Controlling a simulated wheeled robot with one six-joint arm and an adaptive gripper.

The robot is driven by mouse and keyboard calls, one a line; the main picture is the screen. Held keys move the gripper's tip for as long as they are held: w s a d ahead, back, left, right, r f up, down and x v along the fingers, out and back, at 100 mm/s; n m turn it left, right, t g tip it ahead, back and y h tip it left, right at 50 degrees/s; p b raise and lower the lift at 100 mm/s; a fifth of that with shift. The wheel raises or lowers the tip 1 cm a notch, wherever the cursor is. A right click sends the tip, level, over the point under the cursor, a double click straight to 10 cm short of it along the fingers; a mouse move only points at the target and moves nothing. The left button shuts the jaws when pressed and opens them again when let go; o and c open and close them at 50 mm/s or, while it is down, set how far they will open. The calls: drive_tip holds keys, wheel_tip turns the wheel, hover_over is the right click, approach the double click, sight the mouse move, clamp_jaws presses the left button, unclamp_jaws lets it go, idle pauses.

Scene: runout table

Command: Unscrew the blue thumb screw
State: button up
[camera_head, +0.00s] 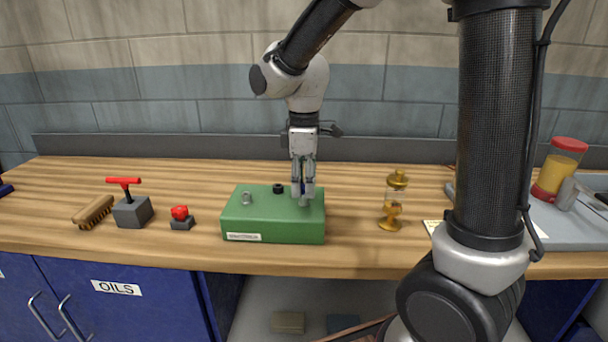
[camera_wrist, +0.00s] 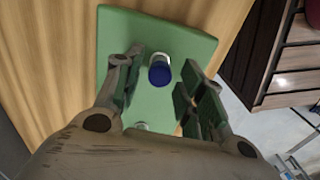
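The green box (camera_head: 270,225) sits on the wooden bench. My gripper (camera_head: 303,193) points straight down over the right part of its top. In the wrist view the blue thumb screw (camera_wrist: 160,72) stands up from the green top (camera_wrist: 185,35), with a pale metallic part beside its head. The fingers of my gripper (camera_wrist: 162,72) are open, one on each side of the screw, with a gap showing on both sides. In the head view the fingers mostly hide the screw.
A silver fitting (camera_head: 246,199) and a black knob (camera_head: 278,188) are also on the box top. Left stand a red button (camera_head: 180,213), a red-handled lever block (camera_head: 131,211) and a brush (camera_head: 93,211). A brass-and-glass oiler (camera_head: 393,205) stands right, beyond clear bench.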

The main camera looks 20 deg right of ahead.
drive_tip(key=m, duration=1.4)
drive_tip(key=shift+m, duration=0.3)
clamp_jaws()
drive_tip(key=n, duration=0.3)
drive_tip(key=shift+n, duration=0.8)
